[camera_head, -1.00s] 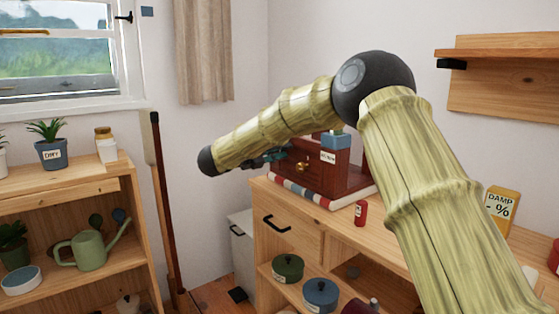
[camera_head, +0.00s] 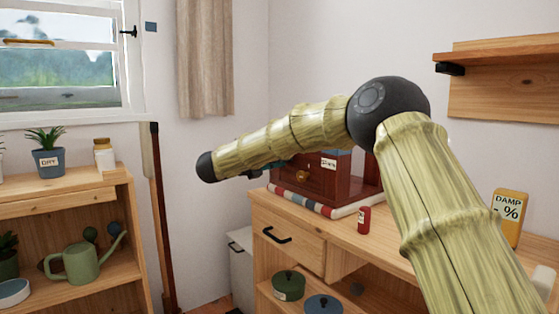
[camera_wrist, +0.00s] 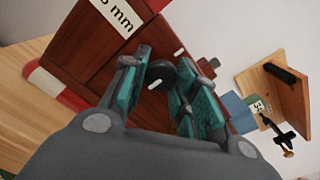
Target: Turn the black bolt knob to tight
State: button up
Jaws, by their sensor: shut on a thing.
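The black bolt knob (camera_wrist: 161,73) is a small round knob with a short white line, in front of the red-brown wooden box in the wrist view. My gripper (camera_wrist: 163,91) has teal fingers on both sides of the knob, shut on it. The knob's white line points to the lower left. A separate white mark (camera_wrist: 180,52) on the box lies up and to the right of the knob. In the head view, the knob is hidden and only a bit of my teal gripper (camera_head: 258,167) shows under my arm.
A small red bottle (camera_head: 363,219) and a yellow damp meter (camera_head: 510,217) stand nearby. A wall shelf (camera_head: 500,90) is at right.

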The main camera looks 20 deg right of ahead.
jog(key=shift+f, duration=0.2)
jog(key=o, duration=1)
jog(key=shift+r, duration=0.1)
jog(key=v, duration=1.2)
